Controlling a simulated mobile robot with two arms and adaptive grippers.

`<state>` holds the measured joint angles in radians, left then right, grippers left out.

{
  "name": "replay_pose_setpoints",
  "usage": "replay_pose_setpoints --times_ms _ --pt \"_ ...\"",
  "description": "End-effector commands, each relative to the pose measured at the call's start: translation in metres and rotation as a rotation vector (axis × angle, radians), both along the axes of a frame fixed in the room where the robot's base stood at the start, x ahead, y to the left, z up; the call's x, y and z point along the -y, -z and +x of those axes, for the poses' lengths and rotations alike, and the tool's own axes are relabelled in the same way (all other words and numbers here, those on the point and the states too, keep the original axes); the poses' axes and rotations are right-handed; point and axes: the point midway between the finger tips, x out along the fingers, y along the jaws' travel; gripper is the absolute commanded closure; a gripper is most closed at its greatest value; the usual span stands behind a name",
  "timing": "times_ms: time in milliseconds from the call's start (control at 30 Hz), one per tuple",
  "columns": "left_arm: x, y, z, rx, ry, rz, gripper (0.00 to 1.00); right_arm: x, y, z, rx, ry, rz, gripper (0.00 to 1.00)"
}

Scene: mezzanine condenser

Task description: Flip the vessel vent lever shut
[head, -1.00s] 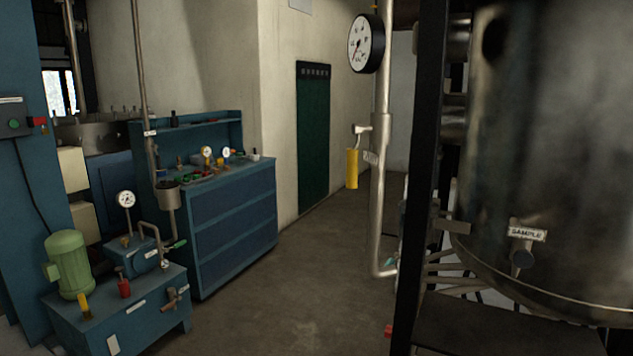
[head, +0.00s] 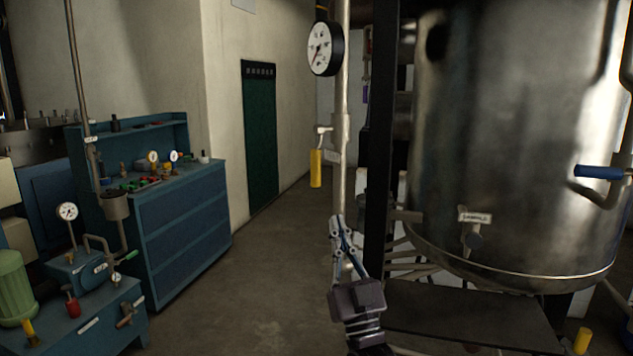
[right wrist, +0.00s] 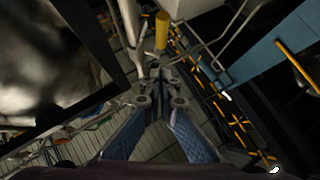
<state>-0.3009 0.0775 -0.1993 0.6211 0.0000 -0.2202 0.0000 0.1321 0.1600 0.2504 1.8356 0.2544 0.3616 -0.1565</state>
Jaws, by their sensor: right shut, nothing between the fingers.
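A yellow lever (head: 316,168) hangs straight down from a small valve (head: 323,131) on the left of the upright pipe (head: 341,190), below a round gauge (head: 321,48). A small tag (head: 332,157) beside it is too small to read. My right gripper (head: 337,222) is shut and empty, pointing up in front of the pipe, below and right of the lever in the picture. In the right wrist view, a yellow handle (right wrist: 162,30) shows just beyond the shut fingertips (right wrist: 160,72), with no clear contact. The left gripper is not in view.
The large metal vessel (head: 520,130) stands right, with a sample tag (head: 474,217) and a blue handle (head: 598,172). A black post (head: 379,180) stands right of the pipe. A blue cabinet (head: 185,215) and pump bench (head: 90,315) are left; the floor between is clear.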

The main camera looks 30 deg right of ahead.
Motion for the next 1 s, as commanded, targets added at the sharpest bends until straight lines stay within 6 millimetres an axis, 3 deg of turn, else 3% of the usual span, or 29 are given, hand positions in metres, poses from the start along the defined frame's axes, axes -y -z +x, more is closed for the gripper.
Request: replay_pose_setpoints --times_ms 233,667,1000 --pt "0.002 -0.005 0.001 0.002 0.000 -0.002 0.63 0.002 -0.009 0.008 -0.001 -0.001 0.000 1.00" --pt "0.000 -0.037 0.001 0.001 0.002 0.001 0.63 0.019 -0.074 0.067 0.000 0.000 -0.001 1.00" --pt "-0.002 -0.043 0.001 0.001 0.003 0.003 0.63 0.028 -0.071 0.101 -0.004 -0.001 0.000 1.00"
